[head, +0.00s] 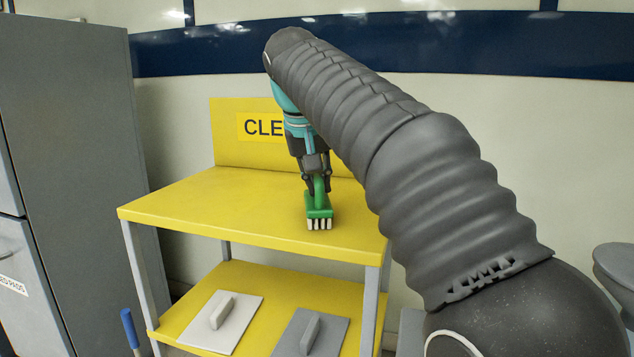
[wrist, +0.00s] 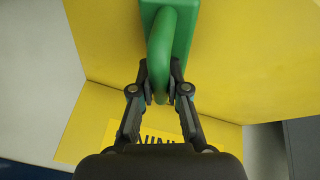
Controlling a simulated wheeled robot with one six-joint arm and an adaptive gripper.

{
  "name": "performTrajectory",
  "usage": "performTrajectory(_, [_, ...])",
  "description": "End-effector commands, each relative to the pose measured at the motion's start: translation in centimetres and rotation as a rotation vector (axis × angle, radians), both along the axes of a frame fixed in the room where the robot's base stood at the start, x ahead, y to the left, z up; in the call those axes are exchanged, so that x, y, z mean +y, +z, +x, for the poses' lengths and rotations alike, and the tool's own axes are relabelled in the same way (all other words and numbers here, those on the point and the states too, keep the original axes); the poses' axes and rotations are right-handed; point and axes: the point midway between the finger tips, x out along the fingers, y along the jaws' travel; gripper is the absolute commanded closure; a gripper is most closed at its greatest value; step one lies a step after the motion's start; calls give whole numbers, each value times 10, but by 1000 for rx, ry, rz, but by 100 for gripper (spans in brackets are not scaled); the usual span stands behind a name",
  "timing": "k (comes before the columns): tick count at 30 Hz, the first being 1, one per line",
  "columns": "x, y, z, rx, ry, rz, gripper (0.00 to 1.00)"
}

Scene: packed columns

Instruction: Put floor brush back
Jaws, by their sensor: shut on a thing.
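The floor brush (head: 319,206) is green with pale bristles pointing down. My gripper (head: 316,180) is shut on its raised green handle, above the yellow top shelf (head: 200,206). In the head view the bristles are at or just above the shelf surface; I cannot tell whether they touch. In the wrist view the brush (wrist: 180,28) extends away from my gripper (wrist: 160,92), with its looped handle between the fingers. My arm hides the right part of the shelf and of its yellow back panel (head: 232,150).
The lower yellow shelf (head: 262,284) holds a white plate with a handle (head: 220,320) and a grey one (head: 312,333). A tall grey cabinet (head: 75,130) stands at the left. A blue-handled item (head: 130,326) is by the front left leg. The top shelf's left side is clear.

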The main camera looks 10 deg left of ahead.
Motion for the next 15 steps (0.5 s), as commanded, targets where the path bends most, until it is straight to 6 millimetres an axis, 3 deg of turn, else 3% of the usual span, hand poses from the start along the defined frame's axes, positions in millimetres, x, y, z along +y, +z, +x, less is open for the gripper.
performTrajectory(3, [0,-3,0,0,0,0,100])
performTrajectory(4, [0,-3,0,0,0,0,83])
performTrajectory(7, [0,-3,0,0,0,0,61])
performTrajectory(15, [0,-2,0,0,0,0,61])
